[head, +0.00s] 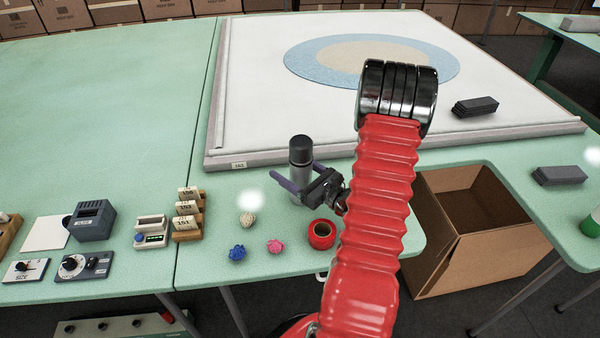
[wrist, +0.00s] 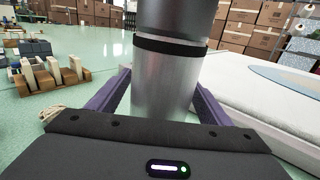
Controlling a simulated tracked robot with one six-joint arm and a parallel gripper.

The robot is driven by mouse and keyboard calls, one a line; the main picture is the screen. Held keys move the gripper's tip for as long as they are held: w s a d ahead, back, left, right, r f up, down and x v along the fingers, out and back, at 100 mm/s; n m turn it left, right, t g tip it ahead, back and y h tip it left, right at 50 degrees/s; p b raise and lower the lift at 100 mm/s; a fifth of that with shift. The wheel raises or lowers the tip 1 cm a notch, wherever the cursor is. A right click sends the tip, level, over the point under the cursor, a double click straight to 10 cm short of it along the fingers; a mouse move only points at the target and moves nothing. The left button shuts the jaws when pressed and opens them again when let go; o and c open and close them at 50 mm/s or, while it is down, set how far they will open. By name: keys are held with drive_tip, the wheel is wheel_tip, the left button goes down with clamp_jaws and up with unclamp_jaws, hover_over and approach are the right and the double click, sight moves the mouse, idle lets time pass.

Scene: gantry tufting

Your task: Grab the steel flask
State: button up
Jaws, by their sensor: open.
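The steel flask (head: 299,180) stands upright on the green table in front of the white framed panel. It has a dark cap and a silver-grey body. My gripper (head: 292,180) is at the flask, with one purple finger on each side of its body. In the wrist view the flask (wrist: 165,80) fills the middle, with a black band around it, and its top is cut off. The two purple fingers of my gripper (wrist: 158,95) are spread on its left and right. Part of the lower flask is hidden behind my gripper's dark body.
A red tape roll (head: 321,234) and pink (head: 275,246), blue (head: 237,252) and cream (head: 247,220) yarn balls lie near the flask. The white panel's edge (head: 400,143) is close behind. An open cardboard box (head: 470,235) stands right.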

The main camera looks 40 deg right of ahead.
drive_tip(key=shift+c, duration=0.5)
drive_tip(key=c, duration=1.4)
